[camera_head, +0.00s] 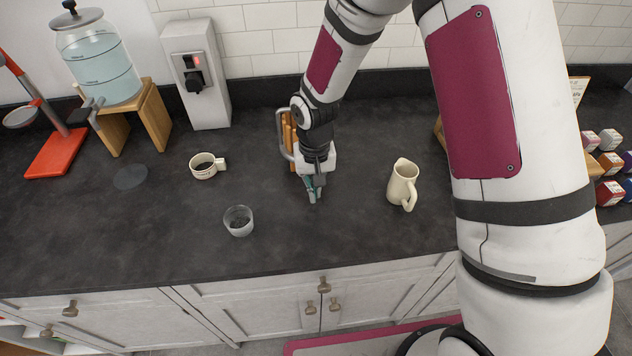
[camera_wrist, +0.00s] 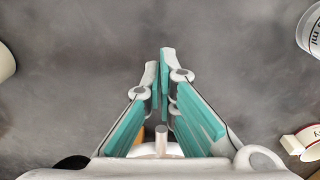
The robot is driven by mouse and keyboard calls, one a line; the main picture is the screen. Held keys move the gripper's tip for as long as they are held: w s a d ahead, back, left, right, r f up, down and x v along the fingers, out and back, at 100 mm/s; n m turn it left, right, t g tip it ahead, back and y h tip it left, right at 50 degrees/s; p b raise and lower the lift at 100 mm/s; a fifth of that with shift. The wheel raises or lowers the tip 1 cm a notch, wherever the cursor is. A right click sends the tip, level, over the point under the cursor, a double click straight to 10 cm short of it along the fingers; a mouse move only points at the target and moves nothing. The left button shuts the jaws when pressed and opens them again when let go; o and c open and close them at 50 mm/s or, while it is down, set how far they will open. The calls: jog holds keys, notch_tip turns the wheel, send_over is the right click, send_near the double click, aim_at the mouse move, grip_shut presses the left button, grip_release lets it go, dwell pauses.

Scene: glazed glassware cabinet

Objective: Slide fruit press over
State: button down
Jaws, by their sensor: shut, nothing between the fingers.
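The red press (camera_head: 55,150), which I take for the fruit press, stands at the far left of the counter in the head view. My gripper (camera_head: 314,194) points down over the middle of the counter, far to the right of the press. In the wrist view my gripper (camera_wrist: 160,68) has its teal-padded fingers together, with nothing between them.
A dark round patch (camera_head: 130,177) lies on the counter right of the press. A water dispenser (camera_head: 100,68) on a wooden stand (camera_head: 153,120) is behind. A mug (camera_head: 203,168), a glass (camera_head: 238,222) and a cream pitcher (camera_head: 402,183) flank my gripper. A grey-white machine (camera_head: 205,100) stands behind.

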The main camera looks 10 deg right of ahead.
jog(key=shift+w, duration=1.4)
jog(key=w+b, duration=1.2)
jog(key=w, duration=0.6)
jog(key=shift+w, duration=0.25)
jog(key=shift+w+r+b, duration=0.15)
jog(key=shift+w+b, duration=0.2)
